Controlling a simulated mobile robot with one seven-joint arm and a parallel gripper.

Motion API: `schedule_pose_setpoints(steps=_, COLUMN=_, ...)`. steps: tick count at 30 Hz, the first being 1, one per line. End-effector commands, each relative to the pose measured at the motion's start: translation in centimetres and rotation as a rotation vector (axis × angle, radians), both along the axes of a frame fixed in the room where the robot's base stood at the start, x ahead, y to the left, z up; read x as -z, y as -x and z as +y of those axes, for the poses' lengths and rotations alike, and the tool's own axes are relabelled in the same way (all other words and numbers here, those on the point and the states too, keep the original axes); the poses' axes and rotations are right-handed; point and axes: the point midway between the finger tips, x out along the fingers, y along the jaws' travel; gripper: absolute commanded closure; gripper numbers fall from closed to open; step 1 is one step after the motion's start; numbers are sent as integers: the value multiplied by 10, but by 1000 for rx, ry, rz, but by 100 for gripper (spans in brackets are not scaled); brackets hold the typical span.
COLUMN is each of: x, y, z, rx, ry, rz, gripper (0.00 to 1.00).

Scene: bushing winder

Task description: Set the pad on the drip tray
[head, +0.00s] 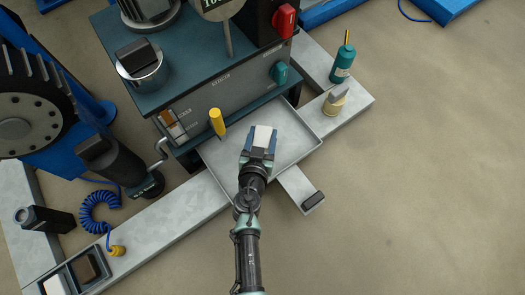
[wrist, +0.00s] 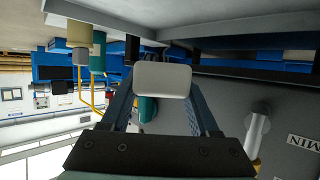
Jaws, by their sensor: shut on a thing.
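My gripper (head: 258,153) is shut on a white, rounded pad (head: 262,138). In the head view the pad shows over the shallow grey drip tray (head: 222,160), which lies in front of the machine. In the wrist view the pad (wrist: 162,79) sits between the fingertips and hides them in part. The height of the pad above the tray, or whether it touches, cannot be told. The part of the tray under the pad and arm is hidden.
The machine's grey panel (head: 225,95) stands behind the tray, with a yellow-handled part (head: 217,122) near the tray's back-left. A teal bottle (head: 342,63) and a cream jar (head: 334,102) stand at right. A dark block (head: 313,200) lies on the front beam.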

Motion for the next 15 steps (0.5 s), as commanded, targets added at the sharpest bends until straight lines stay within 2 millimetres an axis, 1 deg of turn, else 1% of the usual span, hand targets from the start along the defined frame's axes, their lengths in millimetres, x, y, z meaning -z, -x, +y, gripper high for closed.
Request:
schedule_pose_setpoints(steps=1, x=17, y=0, z=0, rx=0, ry=1, rz=1, gripper=91)
schedule_pose_setpoints(steps=6, x=43, y=0, z=0, rx=1, ry=1, rz=1, gripper=91)
schedule_pose_setpoints(steps=9, x=49, y=0, z=0, rx=1, ry=0, rz=1, gripper=91)
schedule_pose_setpoints(steps=13, x=53, y=0, z=0, rx=1, ry=0, rz=0, gripper=91)
schedule_pose_setpoints(steps=15, x=59, y=0, z=0, rx=1, ry=0, rz=1, gripper=91)
